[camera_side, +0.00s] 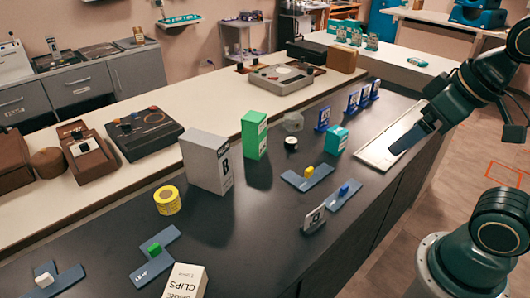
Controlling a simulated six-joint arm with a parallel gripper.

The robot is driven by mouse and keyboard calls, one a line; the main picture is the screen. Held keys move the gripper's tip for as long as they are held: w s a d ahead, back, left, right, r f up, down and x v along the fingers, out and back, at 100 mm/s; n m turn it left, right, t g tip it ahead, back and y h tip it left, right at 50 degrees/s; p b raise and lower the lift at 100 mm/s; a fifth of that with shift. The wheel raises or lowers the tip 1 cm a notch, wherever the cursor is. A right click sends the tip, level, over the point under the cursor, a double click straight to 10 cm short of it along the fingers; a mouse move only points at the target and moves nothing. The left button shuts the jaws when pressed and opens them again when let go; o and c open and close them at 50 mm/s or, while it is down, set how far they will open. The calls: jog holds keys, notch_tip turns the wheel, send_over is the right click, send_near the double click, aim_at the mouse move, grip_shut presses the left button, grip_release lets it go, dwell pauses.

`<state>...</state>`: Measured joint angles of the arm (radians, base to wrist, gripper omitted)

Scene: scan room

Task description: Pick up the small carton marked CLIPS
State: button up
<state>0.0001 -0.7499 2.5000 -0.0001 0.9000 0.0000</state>
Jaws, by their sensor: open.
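Blue-grey plates with small blocks (155,258) lie around. The dark table is clear right of the carton.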

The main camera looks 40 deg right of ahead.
jog(key=w+a+n+g+y, duration=0.3)
jog(key=w+a+n+g, duration=0.1)
jog(key=w+a+n, duration=1.15)
jog(key=w+a+f+n+g, duration=0.2)
jog(key=a+f+n, duration=0.3)
jog(key=a+f, duration=0.3)
jog(key=w+a+f+n+g, duration=0.2)
jog(key=w+a+f+n, duration=0.3)
jog(key=a+f, duration=0.3)
jog(key=a, duration=0.3)
jog(key=shift+w+a+f+g+y, duration=0.15)
jog(key=shift+w+a+g+y, duration=0.05)
jog(key=shift+w+g+y, duration=0.1)
jog(key=shift+f+n, duration=0.1)
jog(key=shift+n, duration=0.15)
